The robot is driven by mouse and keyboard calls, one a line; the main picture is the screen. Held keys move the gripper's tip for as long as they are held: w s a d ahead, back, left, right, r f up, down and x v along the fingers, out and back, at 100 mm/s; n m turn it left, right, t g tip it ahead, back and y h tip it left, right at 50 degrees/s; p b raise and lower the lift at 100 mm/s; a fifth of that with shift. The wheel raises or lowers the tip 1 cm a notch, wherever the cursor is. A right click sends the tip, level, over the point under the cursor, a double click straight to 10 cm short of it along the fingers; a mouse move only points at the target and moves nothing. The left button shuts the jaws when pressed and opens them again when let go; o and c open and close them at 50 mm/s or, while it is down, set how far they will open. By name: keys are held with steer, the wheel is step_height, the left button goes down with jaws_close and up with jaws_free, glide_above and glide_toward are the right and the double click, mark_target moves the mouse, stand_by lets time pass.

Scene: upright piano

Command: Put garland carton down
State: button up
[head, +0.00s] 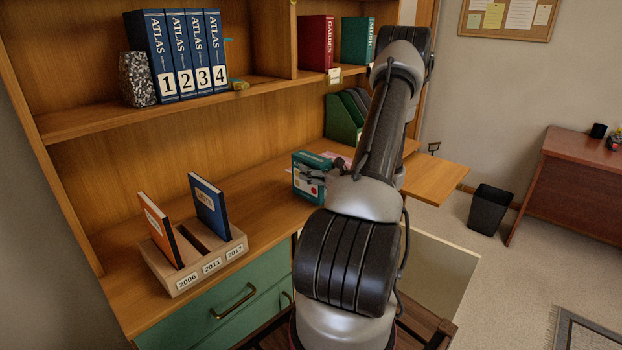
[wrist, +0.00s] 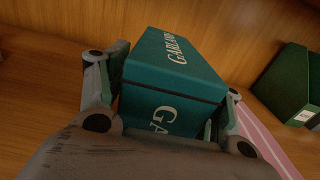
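The garland carton is a teal box with white lettering, seen in the head view (head: 301,180) over the wooden desk surface (head: 262,218). In the wrist view the carton (wrist: 172,62) fills the space between the two fingers of my gripper (wrist: 168,85), with "GARLAND" partly readable on it. The fingers press along its left and right sides, so my gripper is shut on it. In the head view my gripper (head: 322,176) is partly hidden by my arm. I cannot tell whether the carton's underside touches the desk.
A wooden slotted holder (head: 196,260) with an orange book (head: 160,230) and a blue book (head: 208,206) stands at the left. A green file holder (head: 343,120) is behind, by the back panel. A pink sheet (wrist: 266,140) lies right of the carton. Desk between holder and carton is clear.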

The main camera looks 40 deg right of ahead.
steer(key=c, duration=1)
steer(key=shift+r, duration=0.1)
